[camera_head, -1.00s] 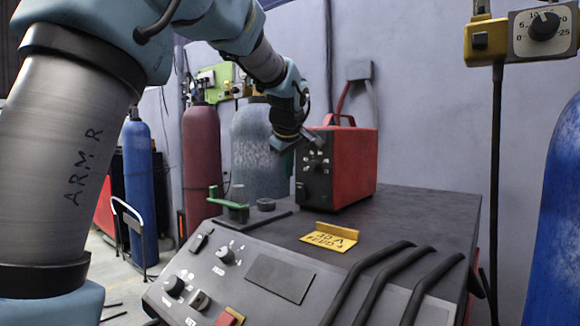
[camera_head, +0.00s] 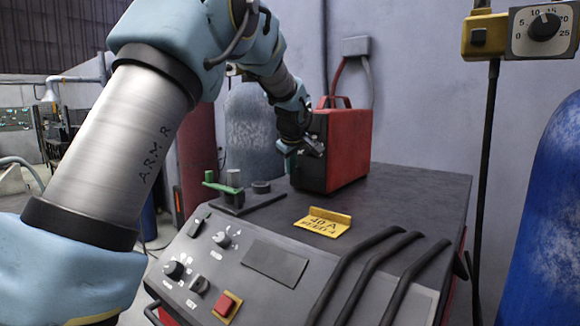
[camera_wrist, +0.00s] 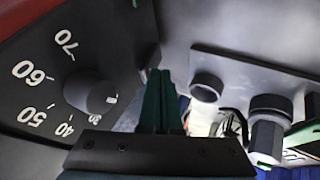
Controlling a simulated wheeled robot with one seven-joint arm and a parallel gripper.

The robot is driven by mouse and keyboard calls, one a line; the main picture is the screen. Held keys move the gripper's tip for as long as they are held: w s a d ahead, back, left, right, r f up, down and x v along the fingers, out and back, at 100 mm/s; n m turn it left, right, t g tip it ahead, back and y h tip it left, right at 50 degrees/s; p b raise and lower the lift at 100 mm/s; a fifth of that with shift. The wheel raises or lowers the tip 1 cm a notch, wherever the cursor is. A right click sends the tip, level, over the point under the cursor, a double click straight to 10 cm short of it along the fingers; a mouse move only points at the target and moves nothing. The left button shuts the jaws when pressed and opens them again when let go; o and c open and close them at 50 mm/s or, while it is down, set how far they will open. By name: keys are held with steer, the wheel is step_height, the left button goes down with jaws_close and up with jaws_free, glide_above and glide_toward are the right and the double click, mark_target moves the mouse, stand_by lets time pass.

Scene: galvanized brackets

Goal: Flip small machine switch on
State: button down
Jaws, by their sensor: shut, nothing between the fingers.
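The small machine (camera_head: 348,150) is a red box with a dark front and a red top handle, standing upright at the back of the large welder's top. My gripper (camera_head: 289,163) is at its dark front, and my wrist hides most of the controls there. In the wrist view, my green fingers (camera_wrist: 160,78) are together and empty. Their tips are close to a small dark stub (camera_wrist: 152,57) at the edge of the dark panel; I cannot tell whether they touch it, or whether it is the switch. A round dial (camera_wrist: 88,90) marked 30 to 70 is beside them.
The large welder (camera_head: 420,190) has a sloped front panel with knobs and a red button (camera_head: 227,304). A yellow sign (camera_head: 323,221) and a green clamp (camera_head: 222,186) are on its top. Black cables run down its right front. A blue cylinder (camera_head: 550,220) stands at the right.

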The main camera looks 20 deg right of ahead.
steer(key=shift+w+d+r, duration=0.1)
steer(key=shift+w+d, duration=0.05)
steer(key=shift+d, duration=0.15)
steer(key=shift+r, duration=0.1)
steer(key=shift+r+p, duration=0.35)
steer(key=shift+r, duration=0.4)
steer(key=shift+a, duration=0.1)
